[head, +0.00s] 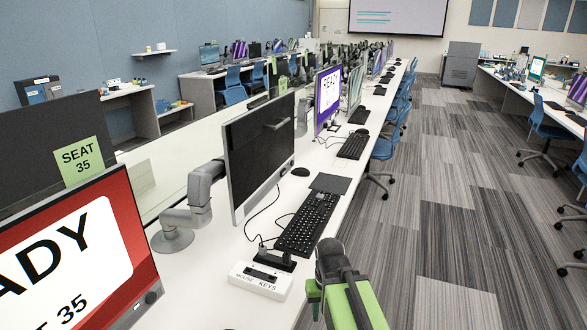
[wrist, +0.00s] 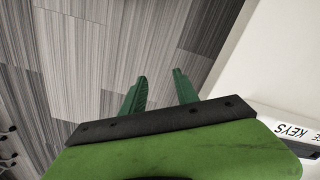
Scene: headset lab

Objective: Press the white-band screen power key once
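A dark screen (head: 262,145) with a pale silver-white edge stands on a grey jointed arm in the middle of the head view. A round dark button (head: 151,297) sits at that strip's right end. I cannot tell which is the white-band screen, and no power key shows on the dark screen. My gripper (wrist: 158,84) has two green fingers apart with nothing between them, over the carpet beside the desk edge in the wrist view.
The white desk (head: 225,250) holds a black keyboard (head: 308,223), a mouse (head: 300,172), cables and a white box (head: 260,280) marked "MOUSE KEYS". A green "SEAT 35" card (head: 83,159) stands behind the red screen. Blue chairs (head: 385,145) line the desk farther back. The carpeted aisle (head: 440,220) is clear.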

